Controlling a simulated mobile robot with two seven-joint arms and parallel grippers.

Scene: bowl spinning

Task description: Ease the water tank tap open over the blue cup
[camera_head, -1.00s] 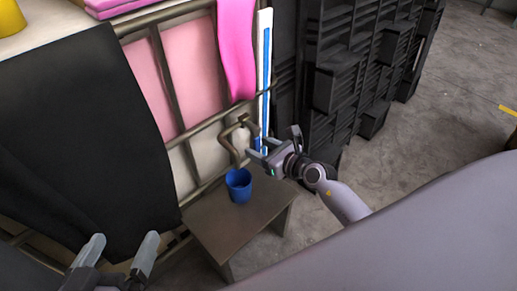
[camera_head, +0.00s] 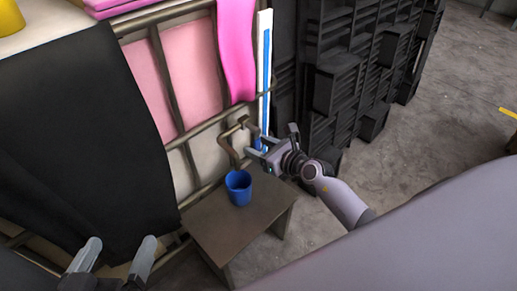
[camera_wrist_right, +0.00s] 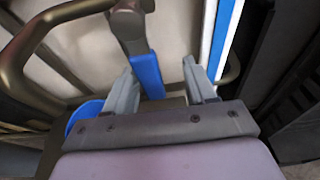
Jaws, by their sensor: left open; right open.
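The blue cup (camera_head: 238,188) stands upright on a small brown table below the water tank (camera_head: 200,146). The tap (camera_wrist_right: 131,24) shows in the right wrist view with a blue handle (camera_wrist_right: 149,76) pointing down. My right gripper (camera_head: 252,142) is open in front of the tank, a little above and to the right of the cup. In the right wrist view its fingers (camera_wrist_right: 159,70) lie on either side of the handle's line, with the handle nearer the left finger; contact cannot be told. The cup's rim (camera_wrist_right: 82,112) shows at lower left there. My left gripper (camera_head: 122,246) is open and empty at lower left.
A bent brown metal bar (camera_head: 231,146) of the cage sits just left of my right gripper. The small table (camera_head: 240,232) has bare room around the cup. Black shelving (camera_head: 340,85) stands to the right. A black cloth (camera_head: 80,130) hangs at left.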

